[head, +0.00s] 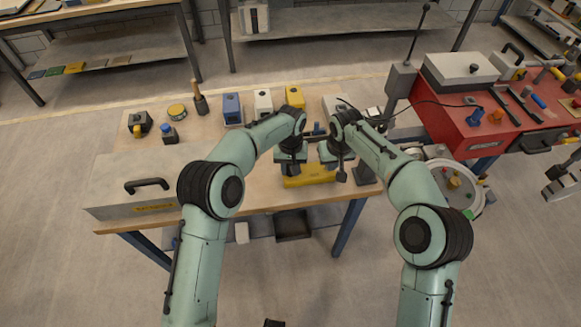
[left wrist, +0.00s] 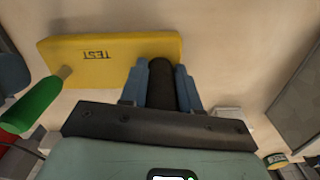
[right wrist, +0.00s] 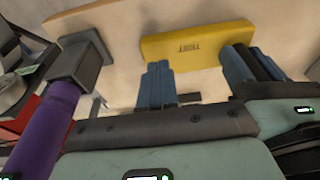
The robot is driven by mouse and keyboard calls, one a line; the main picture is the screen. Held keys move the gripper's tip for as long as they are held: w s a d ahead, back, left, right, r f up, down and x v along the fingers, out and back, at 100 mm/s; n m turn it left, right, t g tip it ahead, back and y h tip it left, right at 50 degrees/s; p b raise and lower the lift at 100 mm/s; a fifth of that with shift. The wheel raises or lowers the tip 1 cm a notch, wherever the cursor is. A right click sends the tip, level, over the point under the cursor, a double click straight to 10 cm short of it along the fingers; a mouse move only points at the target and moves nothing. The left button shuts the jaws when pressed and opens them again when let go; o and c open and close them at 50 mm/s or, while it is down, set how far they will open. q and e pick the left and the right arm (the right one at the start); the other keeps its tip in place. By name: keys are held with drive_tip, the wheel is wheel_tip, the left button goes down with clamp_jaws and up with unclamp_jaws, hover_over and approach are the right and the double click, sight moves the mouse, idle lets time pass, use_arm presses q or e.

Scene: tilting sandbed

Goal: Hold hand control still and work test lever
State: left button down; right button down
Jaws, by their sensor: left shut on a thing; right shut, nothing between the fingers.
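A yellow block (head: 308,180) sits at the table's front edge; its TEST marking shows in the left wrist view (left wrist: 92,62) and right wrist view (right wrist: 195,42). My left gripper (head: 290,168) is shut around a dark upright cylinder (left wrist: 162,85) beside the block, likely the hand control. My right gripper (right wrist: 158,75) is shut and empty, to the right of my left one in the head view. A green handle with a pale rod (left wrist: 32,105) lies left of the block in the left wrist view. I cannot tell which part is the test lever.
A purple handle (right wrist: 45,130) and grey block (right wrist: 80,62) show close to my right gripper. A grey panel (head: 130,185) with a black handle covers the table's left. Blue, white and yellow devices (head: 232,108) stand behind. A red bench (head: 470,120) stands at right.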

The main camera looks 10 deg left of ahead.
drive_tip(key=shift+f, duration=0.35)
drive_tip(key=shift+s+d, duration=1)
drive_tip(key=shift+s, duration=1.35)
drive_tip(key=w+v, duration=0.1)
drive_tip(key=v, duration=0.7)
drive_tip(key=shift+w+a, duration=0.3)
drive_tip(key=shift+a, duration=0.1)
drive_tip(key=shift+r, duration=0.1)
drive_tip(key=w+a+r, duration=0.1)
drive_tip(key=w+a, duration=0.1)
drive_tip(key=w, duration=0.3)
drive_tip(key=s+x, duration=0.1)
drive_tip(key=x, duration=0.5)
drive_tip(key=shift+s+d, duration=0.25)
drive_tip(key=shift+d, duration=0.05)
